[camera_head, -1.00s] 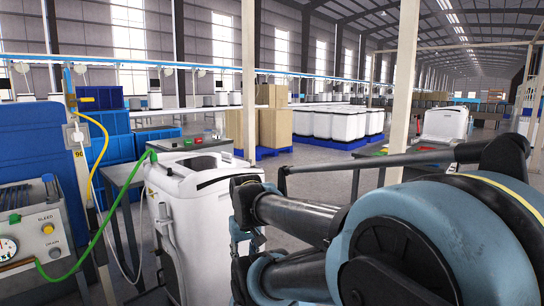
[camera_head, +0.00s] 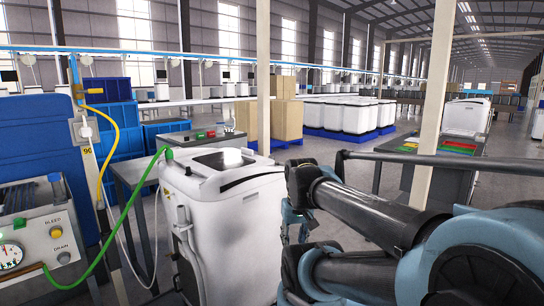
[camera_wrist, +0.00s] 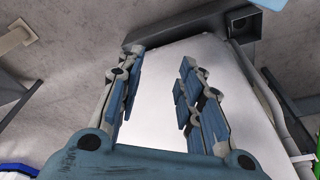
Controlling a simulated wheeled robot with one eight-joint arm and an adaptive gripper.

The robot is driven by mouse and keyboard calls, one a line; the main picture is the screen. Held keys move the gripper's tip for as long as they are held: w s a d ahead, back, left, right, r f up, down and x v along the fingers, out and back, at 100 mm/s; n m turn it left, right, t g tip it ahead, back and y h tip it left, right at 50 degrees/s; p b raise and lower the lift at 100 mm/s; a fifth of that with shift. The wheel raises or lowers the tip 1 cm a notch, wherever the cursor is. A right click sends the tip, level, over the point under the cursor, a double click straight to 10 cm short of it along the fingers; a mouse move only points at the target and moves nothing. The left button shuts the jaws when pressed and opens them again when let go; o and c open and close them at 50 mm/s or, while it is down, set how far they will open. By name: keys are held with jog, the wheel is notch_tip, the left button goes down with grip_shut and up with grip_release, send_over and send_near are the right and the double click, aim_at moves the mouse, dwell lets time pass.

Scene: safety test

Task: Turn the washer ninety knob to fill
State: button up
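A white top-loading washer (camera_head: 225,225) stands left of centre in the head view, with an open top and a green hose end at its back left corner. No knob on it can be made out. A yellow "90" label (camera_head: 87,151) is on the post left of the washer. My gripper (camera_wrist: 155,72) is open and empty in the wrist view, its two blue-padded fingers spread. Behind the fingers is a plain white panel (camera_wrist: 160,105), apparently the washer's side; whether they touch it cannot be told. In the head view my arm reaches in from the right, beside the washer.
A control panel (camera_head: 40,240) with a gauge, "BLEED" and "DRAIN" buttons and the green hose (camera_head: 110,235) is at left. A small box with red and green buttons (camera_head: 205,135) sits behind the washer. A grey cart (camera_head: 445,150) and a column (camera_head: 432,105) are at right.

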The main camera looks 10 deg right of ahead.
jog(key=w+d+r+g+y, duration=0.2)
jog(key=w+r, duration=2.7)
jog(key=w, duration=0.2)
jog(key=w+d+r, duration=0.2)
jog(key=w+r, duration=0.1)
jog(key=w, duration=1)
jog(key=a+f, duration=0.1)
jog(key=f, duration=0.4)
jog(key=a+f, duration=0.1)
jog(key=f, duration=0.5)
jog(key=a+f, duration=0.1)
jog(key=f, duration=0.4)
jog(key=shift+s+a+f, duration=0.15)
jog(key=shift+s+a, duration=0.15)
jog(key=shift+a, duration=0.05)
jog(key=c, duration=0.8)
